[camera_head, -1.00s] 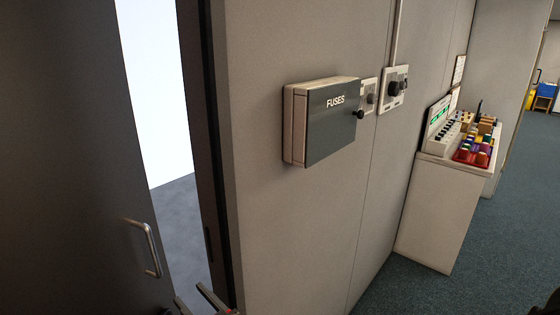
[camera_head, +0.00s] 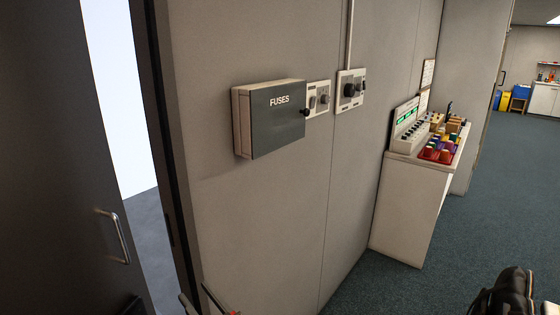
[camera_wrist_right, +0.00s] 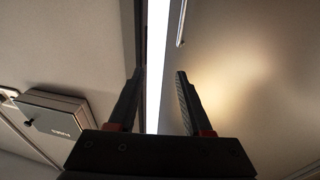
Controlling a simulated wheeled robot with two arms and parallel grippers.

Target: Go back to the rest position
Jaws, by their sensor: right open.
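My right gripper (camera_head: 198,297) shows at the bottom edge of the head view, in front of the door gap, with only its finger ends in sight. In the right wrist view the gripper (camera_wrist_right: 158,75) is open, its two dark fingers apart with nothing between them. They point at the bright gap between the wall and the grey door (camera_wrist_right: 245,75). My left gripper does not show clearly in any view.
The dark door (camera_head: 60,150) with a metal handle (camera_head: 118,238) stands ajar at left. A fuse box (camera_head: 278,122) and switches (camera_head: 350,88) are on the wall (camera_head: 260,220). A white cabinet (camera_head: 405,205) bears colourful parts.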

